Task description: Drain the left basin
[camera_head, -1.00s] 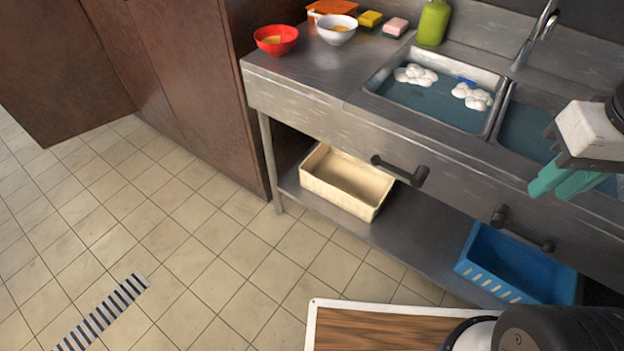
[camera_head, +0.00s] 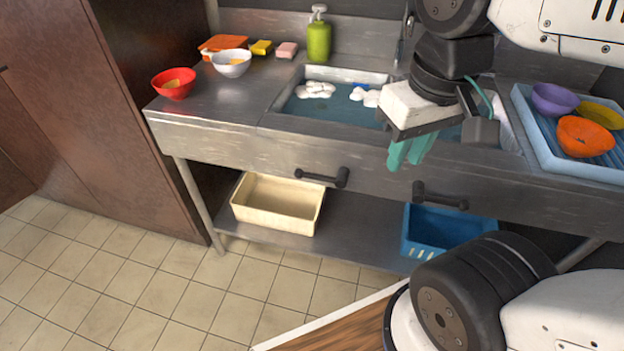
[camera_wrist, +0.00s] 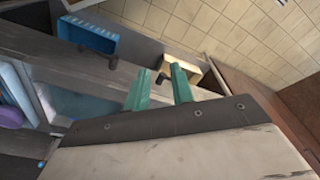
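The left basin (camera_head: 342,110) in the steel counter holds bluish water with white foam clumps (camera_head: 315,90). A black lever handle (camera_head: 325,178) sticks out from the counter front below it. A second black handle (camera_head: 440,197) is farther right, below the other basin. My gripper (camera_head: 407,158) has teal fingers and hangs in front of the counter, to the right of and a little above the left handle. In the wrist view my gripper (camera_wrist: 161,70) is open and empty, with the left handle (camera_wrist: 162,79) visible between the fingers, beyond them. My arm hides most of the right basin.
A cream bin (camera_head: 278,203) and a blue crate (camera_head: 445,232) sit on the shelf below. Red (camera_head: 173,83) and white (camera_head: 231,63) bowls, sponges and a green soap bottle (camera_head: 318,38) stand on the counter. A light-blue rack (camera_head: 540,130) with bowls is at right.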

